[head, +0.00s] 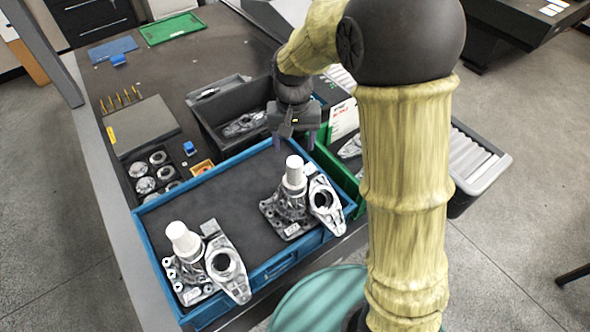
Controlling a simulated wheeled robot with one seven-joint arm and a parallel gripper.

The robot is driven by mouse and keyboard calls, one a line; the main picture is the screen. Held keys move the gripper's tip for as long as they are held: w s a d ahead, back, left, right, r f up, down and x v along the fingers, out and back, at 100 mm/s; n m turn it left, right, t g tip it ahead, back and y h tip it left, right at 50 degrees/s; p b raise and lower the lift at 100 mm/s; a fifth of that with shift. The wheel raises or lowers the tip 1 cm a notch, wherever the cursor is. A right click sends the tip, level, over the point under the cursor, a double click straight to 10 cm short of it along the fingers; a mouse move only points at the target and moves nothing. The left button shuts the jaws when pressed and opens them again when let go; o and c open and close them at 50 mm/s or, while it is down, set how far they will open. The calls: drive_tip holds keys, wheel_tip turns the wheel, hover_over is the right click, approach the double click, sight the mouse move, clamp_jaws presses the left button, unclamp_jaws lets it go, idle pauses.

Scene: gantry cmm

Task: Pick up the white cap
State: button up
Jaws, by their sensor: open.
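Two white caps show in the head view, each upright on a grey metal casting in the blue tray (160,266). One white cap (294,171) is on the far-right casting (285,206). The other white cap (183,240) is on the near-left casting (196,270). My gripper (293,143) points down with its fingers apart and nothing between them. In the picture it is just above the far-right cap and seems not to touch it; the exact gap and depth cannot be told.
A dark bin (212,128) with a metal part stands behind the tray. A green bin (330,160) is at the right, partly hidden by my arm. Round metal parts (146,185) lie in a dark holder at the left. The tray's middle is bare.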

sight(294, 161)
wheel_tip(294, 161, down, 6)
drive_tip(key=shift+f+p, duration=0.15)
drive_tip(key=shift+p, duration=0.45)
drive_tip(key=shift+s+f+p, duration=0.2)
drive_tip(key=shift+f+p, duration=0.25)
drive_tip(key=shift+f, duration=0.1)
drive_tip(key=shift+d+f+p, duration=0.1)
drive_tip(key=shift+f+p, duration=0.6)
drive_tip(key=shift+f, duration=1.3)
drive_tip(key=shift+c, duration=0.4)
drive_tip(key=c, duration=1)
